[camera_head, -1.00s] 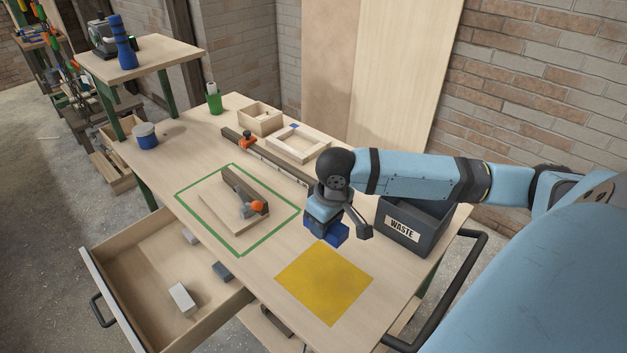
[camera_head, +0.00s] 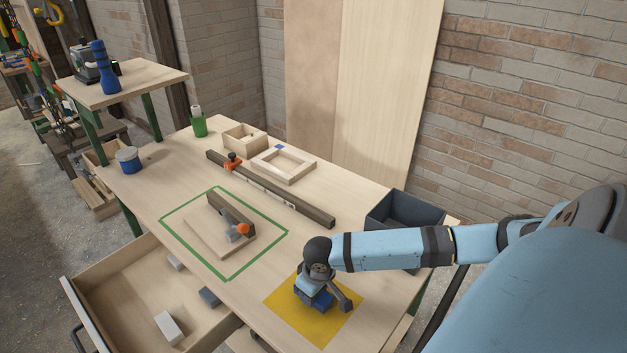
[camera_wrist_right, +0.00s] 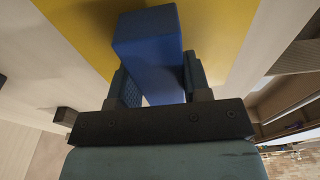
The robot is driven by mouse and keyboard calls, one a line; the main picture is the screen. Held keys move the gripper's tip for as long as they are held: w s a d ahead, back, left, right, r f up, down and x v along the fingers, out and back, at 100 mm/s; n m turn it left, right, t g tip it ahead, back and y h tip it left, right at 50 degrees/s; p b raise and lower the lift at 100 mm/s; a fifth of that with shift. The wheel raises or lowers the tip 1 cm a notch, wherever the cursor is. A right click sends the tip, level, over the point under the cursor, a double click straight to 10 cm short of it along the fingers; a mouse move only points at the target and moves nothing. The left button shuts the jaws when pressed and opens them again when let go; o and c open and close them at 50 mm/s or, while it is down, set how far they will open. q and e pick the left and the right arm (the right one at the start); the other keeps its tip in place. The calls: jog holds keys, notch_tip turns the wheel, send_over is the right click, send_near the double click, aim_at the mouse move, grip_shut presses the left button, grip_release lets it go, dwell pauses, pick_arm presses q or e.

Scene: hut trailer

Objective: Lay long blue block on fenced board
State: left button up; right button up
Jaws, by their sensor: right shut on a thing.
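My right gripper (camera_head: 322,304) is shut on a blue block (camera_wrist_right: 148,62) above the yellow square (camera_head: 284,306) on the bench. In the right wrist view the block sits between both jaw pads and sticks out past them, with yellow behind it. I cannot tell whether the block touches the yellow surface. The fenced board (camera_head: 206,238) lies inside a green outline, left of the gripper. A dark wooden fence (camera_head: 231,206) runs along its far side, with a grey, orange-knobbed piece on it. My left gripper is not in view.
A dark bin (camera_head: 404,212) stands at the bench's right, partly behind my arm. A long dark bar (camera_head: 280,194), a wooden frame (camera_head: 283,168) and a small wooden box lie at the back. An open drawer (camera_head: 130,300) with several small blocks juts out at the front left.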

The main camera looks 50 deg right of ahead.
jog(key=shift+f, duration=0.6)
jog(key=o, duration=1)
jog(key=shift+f, duration=0.15)
